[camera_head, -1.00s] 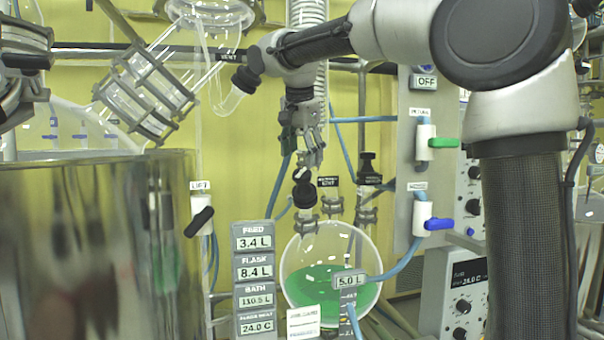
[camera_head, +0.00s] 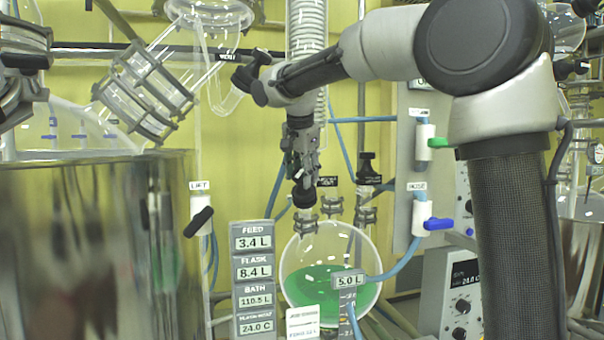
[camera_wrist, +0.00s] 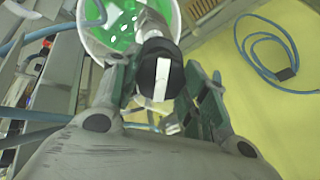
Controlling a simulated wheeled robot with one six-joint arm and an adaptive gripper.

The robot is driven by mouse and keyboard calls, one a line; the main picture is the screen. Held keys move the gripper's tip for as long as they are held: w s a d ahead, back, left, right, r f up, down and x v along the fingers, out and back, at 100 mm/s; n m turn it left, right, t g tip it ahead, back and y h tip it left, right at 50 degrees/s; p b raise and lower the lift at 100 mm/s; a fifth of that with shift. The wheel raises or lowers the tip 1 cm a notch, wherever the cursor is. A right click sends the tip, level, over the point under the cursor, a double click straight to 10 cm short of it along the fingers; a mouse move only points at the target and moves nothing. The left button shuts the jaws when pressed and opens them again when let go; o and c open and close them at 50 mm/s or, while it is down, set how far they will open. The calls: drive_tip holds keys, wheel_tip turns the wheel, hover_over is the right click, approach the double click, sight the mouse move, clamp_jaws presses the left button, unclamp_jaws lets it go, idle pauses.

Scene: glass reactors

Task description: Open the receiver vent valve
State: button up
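The receiver vent valve has a black knob (camera_head: 303,194) above the round glass receiver (camera_head: 362,250), which holds green liquid. In the wrist view the knob (camera_wrist: 160,72) is black with a white stripe across its top. My gripper (camera_head: 304,172) points down over the knob. In the wrist view my gripper's fingers (camera_wrist: 160,86) stand one on each side of the knob, open, with small gaps that make firm contact hard to confirm. The receiver (camera_wrist: 88,38) lies beyond the knob there. The vent label (camera_head: 327,182) is partly hidden behind my gripper.
A second black-topped fitting (camera_head: 367,170) stands just right of the knob. A panel (camera_head: 404,215) with green (camera_head: 439,142) and blue (camera_head: 437,224) valve handles is farther right. Blue hoses run around the receiver. A large metal vessel (camera_head: 90,250) fills the left front.

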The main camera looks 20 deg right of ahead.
drive_tip(key=shift+n, duration=0.5)
drive_tip(key=n, duration=0.4)
drive_tip(key=shift+n, duration=0.3)
drive_tip(key=n+h, duration=0.1)
drive_tip(key=n, duration=0.4)
drive_tip(key=shift+a, duration=0.15)
drive_tip(key=n, duration=0.5)
drive_tip(key=shift+n+h, duration=0.3)
drive_tip(key=shift+h, duration=0.1)
drive_tip(key=n, duration=0.5)
drive_tip(key=shift+a+h, duration=0.1)
drive_tip(key=shift+h, duration=0.2)
drive_tip(key=shift+n, duration=0.3)
drive_tip(key=o, duration=1)
drive_tip(key=shift+o, duration=0.2)
